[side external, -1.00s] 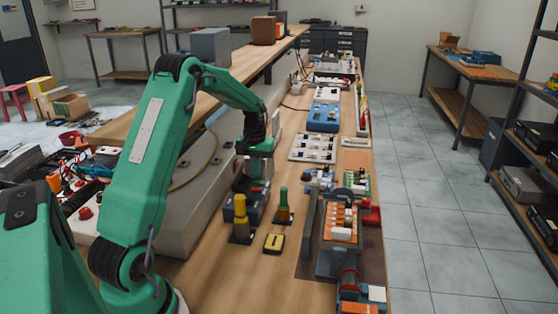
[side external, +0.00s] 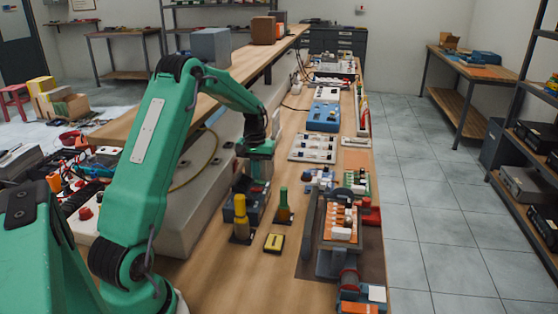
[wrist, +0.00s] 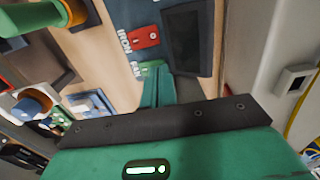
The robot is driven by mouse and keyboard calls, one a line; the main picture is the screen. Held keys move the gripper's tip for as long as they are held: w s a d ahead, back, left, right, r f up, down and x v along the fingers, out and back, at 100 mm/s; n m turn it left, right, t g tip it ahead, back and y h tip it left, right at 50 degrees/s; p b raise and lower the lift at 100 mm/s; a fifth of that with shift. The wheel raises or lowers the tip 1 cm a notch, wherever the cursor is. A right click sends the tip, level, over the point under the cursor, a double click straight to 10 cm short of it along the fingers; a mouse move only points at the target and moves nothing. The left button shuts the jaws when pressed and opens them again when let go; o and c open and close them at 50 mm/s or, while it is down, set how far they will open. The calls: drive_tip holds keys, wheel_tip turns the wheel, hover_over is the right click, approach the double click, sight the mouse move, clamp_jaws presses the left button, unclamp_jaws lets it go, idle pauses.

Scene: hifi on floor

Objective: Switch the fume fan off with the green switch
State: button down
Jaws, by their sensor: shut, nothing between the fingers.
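In the wrist view, a green switch (wrist: 151,67) sits on a dark panel (wrist: 126,14) next to a label that appears to read FAN. In the side view my gripper (side external: 256,184) points down at the dark box (side external: 257,212); the switches are hidden there.
A yellow-topped post (side external: 240,215) and a green-topped post (side external: 283,204) stand close by on the bench. A fixture with orange and white parts (side external: 341,222) stands to the right. A pale grey housing (side external: 190,205) runs along the left.

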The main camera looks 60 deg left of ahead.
drive_tip(key=shift+f, duration=0.5)
idle(0.4)
drive_tip(key=shift+r, duration=3.55)
